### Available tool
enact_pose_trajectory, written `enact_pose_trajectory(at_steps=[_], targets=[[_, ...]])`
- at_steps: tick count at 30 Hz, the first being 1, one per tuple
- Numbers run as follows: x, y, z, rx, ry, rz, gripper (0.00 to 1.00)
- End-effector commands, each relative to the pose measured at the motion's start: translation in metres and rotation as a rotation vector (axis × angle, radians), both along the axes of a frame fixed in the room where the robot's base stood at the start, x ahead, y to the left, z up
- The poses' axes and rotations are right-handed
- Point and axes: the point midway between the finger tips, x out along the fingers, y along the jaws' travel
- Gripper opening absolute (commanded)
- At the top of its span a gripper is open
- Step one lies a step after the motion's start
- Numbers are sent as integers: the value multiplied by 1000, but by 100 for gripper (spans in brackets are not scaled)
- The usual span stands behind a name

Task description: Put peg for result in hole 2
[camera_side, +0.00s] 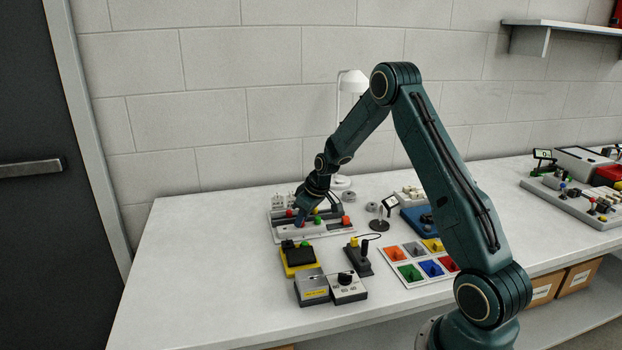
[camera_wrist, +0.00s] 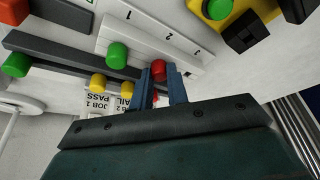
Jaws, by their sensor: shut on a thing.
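My gripper (camera_wrist: 161,82) is shut on a red peg (camera_wrist: 158,69), whose round head shows between the blue fingertips. The peg is close to a white numbered board (camera_wrist: 145,35); whether its lower end is in a hole is hidden. A green peg (camera_wrist: 117,54) stands on this board beside the fingers. Figures 1 and 2 are printed along the board. In the side view my gripper (camera_side: 300,220) is low over the white board (camera_side: 305,232), with the green peg (camera_side: 318,220) to its right.
A dark rail (camera_wrist: 45,45) beside the board has yellow pegs (camera_wrist: 98,82) and another green one (camera_wrist: 17,64). White job cards (camera_wrist: 100,104) stand behind it. A yellow device (camera_side: 299,258), a joystick (camera_side: 358,257) and a tray of coloured bins (camera_side: 397,283) lie in front. The table's left is clear.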

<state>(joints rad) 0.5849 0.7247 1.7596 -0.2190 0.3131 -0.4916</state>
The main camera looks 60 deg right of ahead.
Motion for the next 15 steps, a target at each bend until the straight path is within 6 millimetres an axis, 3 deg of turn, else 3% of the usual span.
enact_pose_trajectory(at_steps=[14,15], targets=[[-1,0,-3,1,4,-1,0],[-1,0,-3,1,4,-1,22]])
